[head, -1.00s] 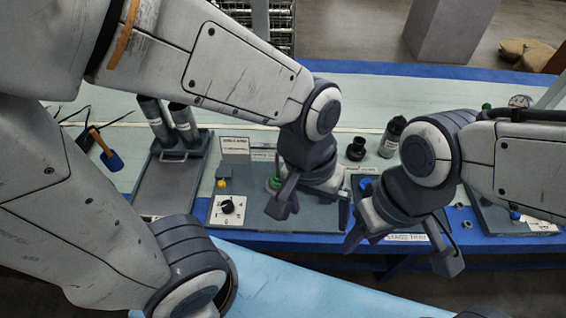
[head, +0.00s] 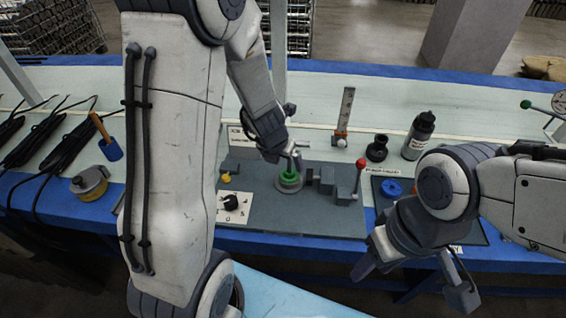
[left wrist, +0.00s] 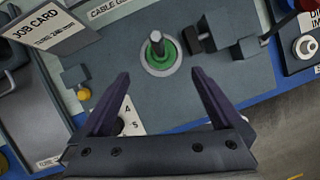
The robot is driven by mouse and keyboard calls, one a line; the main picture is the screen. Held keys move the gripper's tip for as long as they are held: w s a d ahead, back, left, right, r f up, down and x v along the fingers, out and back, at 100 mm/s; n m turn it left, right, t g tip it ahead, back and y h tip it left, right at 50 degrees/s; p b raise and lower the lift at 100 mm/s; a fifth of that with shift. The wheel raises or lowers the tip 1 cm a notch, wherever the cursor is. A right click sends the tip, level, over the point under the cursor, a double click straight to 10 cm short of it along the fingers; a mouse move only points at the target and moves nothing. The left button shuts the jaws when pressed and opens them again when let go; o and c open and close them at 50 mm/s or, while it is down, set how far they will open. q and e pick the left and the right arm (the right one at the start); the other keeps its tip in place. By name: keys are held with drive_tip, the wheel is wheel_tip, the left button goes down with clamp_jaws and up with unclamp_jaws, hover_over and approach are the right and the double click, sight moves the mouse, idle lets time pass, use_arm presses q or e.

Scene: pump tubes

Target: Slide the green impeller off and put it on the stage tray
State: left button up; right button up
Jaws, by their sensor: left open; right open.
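The green impeller (head: 289,177) sits around an upright grey shaft on a round base on the grey fixture plate (head: 320,222). It also shows in the left wrist view (left wrist: 171,55), beyond my fingertips and between their lines. My left gripper (head: 285,158) is open and empty, over and close to the impeller; its fingers (left wrist: 162,80) are spread in the left wrist view. The dark stage tray (head: 380,204) lies right of the plate, partly hidden by my right arm. A blue wheel-like part (head: 391,188) lies at its left. My right gripper (head: 412,283) is open and empty at the front edge.
A red-knobbed lever (head: 361,165) and dark blocks (head: 327,180) stand right of the impeller. A dial panel (head: 232,205) and yellow knob (head: 226,178) are to its left. A bottle (head: 419,135) and black cup (head: 377,149) stand behind. The job card (left wrist: 40,32) stands at left.

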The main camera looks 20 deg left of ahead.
sight(288, 174)
use_arm(q)
drive_tip(key=b+x, duration=0.5)
drive_tip(key=x, duration=0.3)
drive_tip(key=shift+w+f, duration=0.1)
drive_tip(key=shift+f, duration=0.25)
clamp_jaws()
drive_tip(key=shift+r+p, duration=0.55)
drive_tip(key=shift+r, duration=0.1)
idle(0.5)
wheel_tip(288, 174, up, 17)
drive_tip(key=p, duration=1.7)
idle(1.1)
drive_tip(key=shift+f, duration=0.1)
